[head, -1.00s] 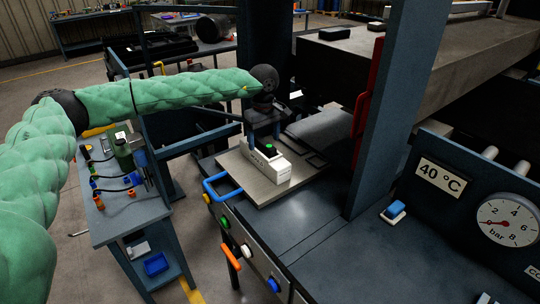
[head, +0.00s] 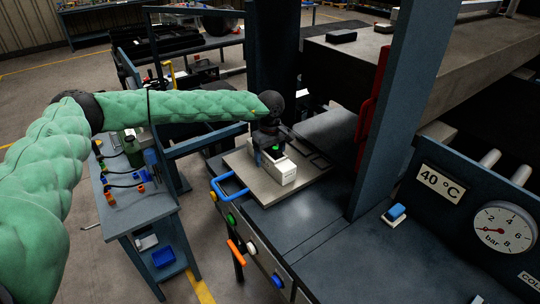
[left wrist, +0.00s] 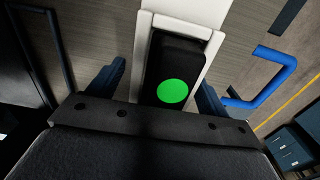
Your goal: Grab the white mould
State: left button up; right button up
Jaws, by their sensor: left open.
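The white mould (head: 284,173) is a small white block on a pale square plate (head: 262,190) on the press bench. In the left wrist view the white mould (left wrist: 188,24) shows a dark inset with a bright green disc (left wrist: 173,92). My left gripper (head: 268,158) is over the mould's far end, pointing down. In the left wrist view its blue fingers (left wrist: 165,88) are open, one on each side of the mould, with visible gaps. It holds nothing. The mould's far end is partly hidden by the gripper in the head view. My right gripper is not in view.
A blue handle (head: 229,190) sticks out at the plate's left front. A blue upright post (head: 385,130) and a red handle (head: 372,110) stand to the right. A side table (head: 130,215) with small parts is at left.

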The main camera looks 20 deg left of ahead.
pick_arm(q)
jog(key=shift+f, duration=0.2)
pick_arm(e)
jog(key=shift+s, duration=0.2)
pick_arm(q)
jog(key=shift+c, duration=0.5)
jog(key=c, duration=1.4)
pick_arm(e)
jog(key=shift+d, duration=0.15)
pick_arm(q)
jog(key=shift+o, duration=0.2)
jog(key=shift+r, duration=0.15)
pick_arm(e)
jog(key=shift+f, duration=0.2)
